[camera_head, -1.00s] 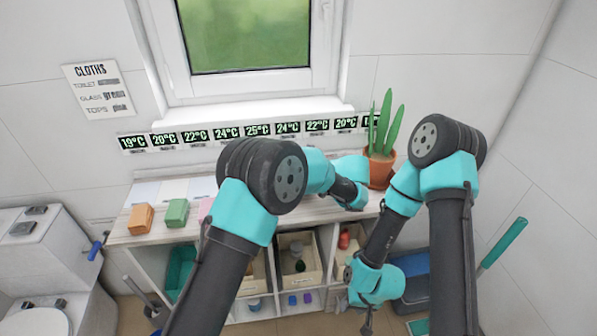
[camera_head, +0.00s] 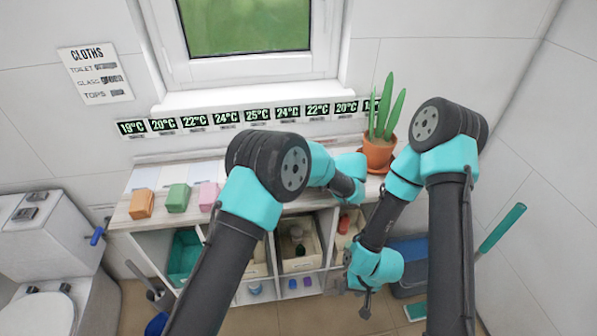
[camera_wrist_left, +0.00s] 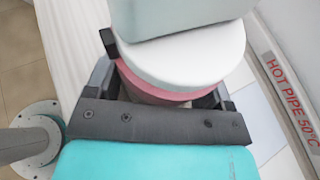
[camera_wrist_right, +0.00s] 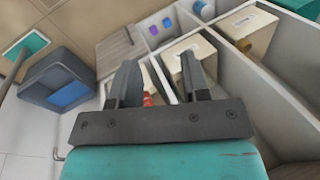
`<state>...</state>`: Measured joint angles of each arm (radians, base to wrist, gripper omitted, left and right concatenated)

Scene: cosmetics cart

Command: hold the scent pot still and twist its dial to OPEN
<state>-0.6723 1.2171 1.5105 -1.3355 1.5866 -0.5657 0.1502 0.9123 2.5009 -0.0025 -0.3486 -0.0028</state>
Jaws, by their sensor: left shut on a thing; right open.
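In the left wrist view a round pot with a white upper part (camera_wrist_left: 185,62) and a pink band (camera_wrist_left: 130,82) sits between the jaws of my left gripper (camera_wrist_left: 165,88), which is shut on it. A pale grey-green block-like part (camera_wrist_left: 185,14) covers its top; I cannot make out dial marks. In the head view the pot and left fingertips are hidden by my left arm at the counter. My right gripper (camera_head: 366,304) is open and empty, pointing down in front of the shelf unit. Its spread fingers also show in the right wrist view (camera_wrist_right: 163,82).
A potted plant (camera_head: 379,152) stands on the counter's right. Orange (camera_head: 141,205), green (camera_head: 177,198) and pink (camera_head: 208,196) blocks stand at its left. Bins (camera_head: 300,262) fill the shelf below. A blue-grey crate (camera_wrist_right: 60,85) and green-handled tool (camera_head: 503,238) are at the right. A hot pipe label (camera_wrist_left: 290,95) is near the left gripper.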

